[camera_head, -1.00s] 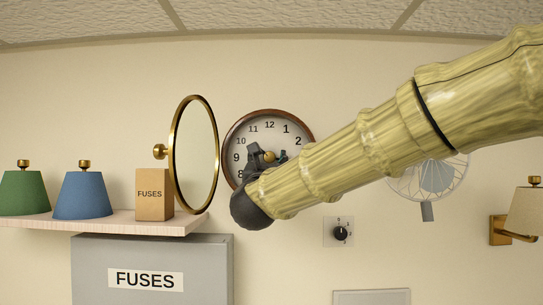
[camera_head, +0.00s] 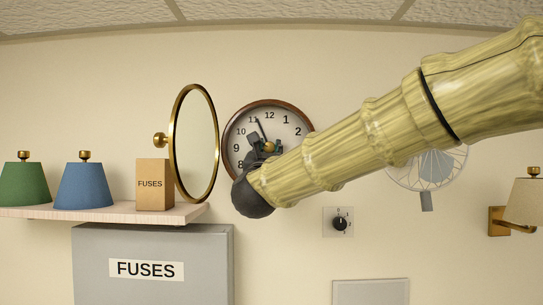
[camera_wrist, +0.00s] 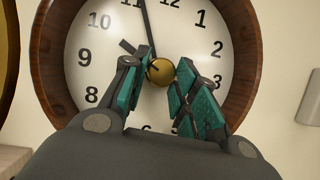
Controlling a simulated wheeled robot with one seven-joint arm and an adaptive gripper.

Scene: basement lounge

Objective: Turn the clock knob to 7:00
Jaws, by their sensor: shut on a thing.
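The round wall clock (camera_head: 236,122) has a brown wooden rim and white face; its rim also shows in the wrist view (camera_wrist: 236,30). The small brass clock knob (camera_wrist: 160,72) is at the face's centre. The long black hand (camera_wrist: 149,30) points between 11 and 12. A short dark hand (camera_wrist: 127,47) points up-left, near 10. My gripper (camera_wrist: 160,78) has its teal-padded fingers on both sides of the knob, shut on it. In the head view my gripper (camera_head: 266,147) is at the clock's centre, and my arm hides the face's lower right.
A round brass-framed mirror (camera_head: 196,145) stands out from the wall close left of the clock. A shelf (camera_head: 190,213) holds a fuse box carton (camera_head: 154,185) and lampshades. A grey fuse cabinet (camera_head: 200,270) is below. A wall dial (camera_head: 340,223) is lower right.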

